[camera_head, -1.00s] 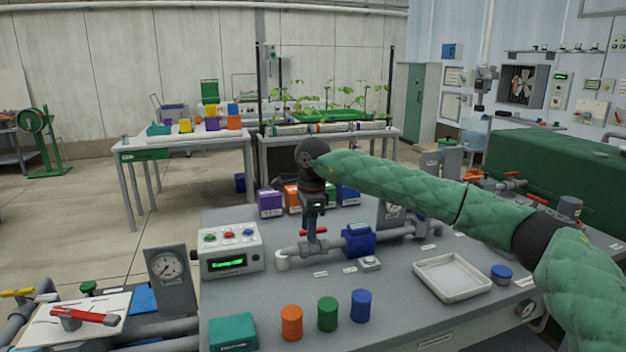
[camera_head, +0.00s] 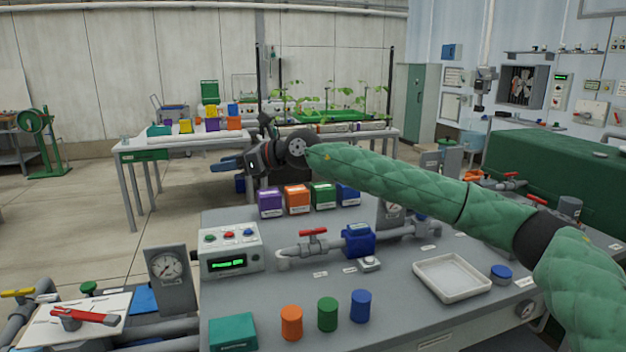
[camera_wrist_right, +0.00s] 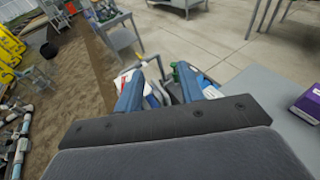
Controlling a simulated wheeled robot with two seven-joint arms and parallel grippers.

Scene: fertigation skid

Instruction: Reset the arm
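My right gripper (camera_head: 222,163) is raised above the far left of the grey bench (camera_head: 240,295), its blue fingers pointing left in the head view. In the right wrist view its fingers (camera_wrist_right: 160,75) are spread apart with nothing held between them. My right arm in its green padded sleeve reaches in from the right. The red valve handle (camera_head: 313,232) on the pipe stands clear of the gripper. My left gripper is in neither view.
The control box (camera_head: 230,248) has a lit green display, too small to read surely. Purple (camera_head: 270,203), orange (camera_head: 297,199), green and blue boxes line the bench's back edge, below my wrist. A white tray (camera_head: 452,278) and coloured cylinders stand nearer. Open floor lies left.

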